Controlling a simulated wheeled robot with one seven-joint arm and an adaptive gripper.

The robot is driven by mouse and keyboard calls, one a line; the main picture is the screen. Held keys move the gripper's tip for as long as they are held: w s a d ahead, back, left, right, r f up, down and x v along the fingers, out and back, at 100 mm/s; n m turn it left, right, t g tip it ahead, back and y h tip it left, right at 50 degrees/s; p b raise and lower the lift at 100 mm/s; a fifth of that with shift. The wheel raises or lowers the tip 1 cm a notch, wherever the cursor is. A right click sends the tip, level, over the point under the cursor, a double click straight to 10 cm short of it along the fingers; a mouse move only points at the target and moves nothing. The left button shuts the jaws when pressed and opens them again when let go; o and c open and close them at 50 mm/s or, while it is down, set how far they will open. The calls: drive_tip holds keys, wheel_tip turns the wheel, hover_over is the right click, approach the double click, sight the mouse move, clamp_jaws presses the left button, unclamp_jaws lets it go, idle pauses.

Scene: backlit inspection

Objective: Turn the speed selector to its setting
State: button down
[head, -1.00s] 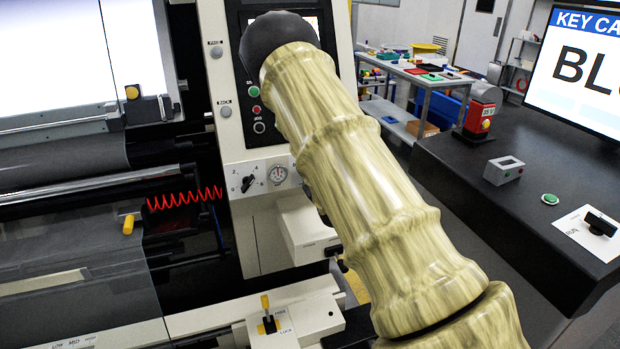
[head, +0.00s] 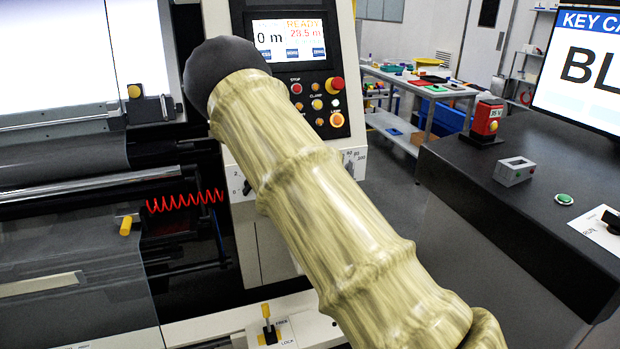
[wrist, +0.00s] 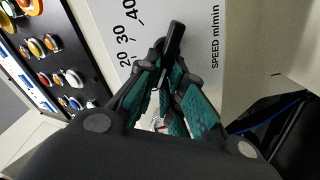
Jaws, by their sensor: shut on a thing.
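The speed selector (wrist: 174,40) is a black bar-shaped knob on a pale panel in the wrist view. The printed figures 20, 30 and 40 stand to its left, and "SPEED m/min" is printed to its right. My gripper (wrist: 168,78), with teal-padded fingers, is shut on the knob. One end of the knob sticks out past the fingertips towards the top of the picture. The fingers hide the rest of it, and I cannot tell which figure it points at. In the head view my arm hides the gripper.
A panel of buttons (wrist: 60,55) lies left of the selector in the wrist view. A dark bench (head: 530,215) stands at the right.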

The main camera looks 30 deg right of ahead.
drive_tip(key=c, duration=1.5)
unclamp_jaws()
drive_tip(key=shift+c, duration=0.2)
drive_tip(key=shift+s, duration=0.1)
drive_tip(key=v, duration=1.1)
drive_tip(key=shift+s, duration=0.4)
drive_tip(key=shift+f, duration=0.2)
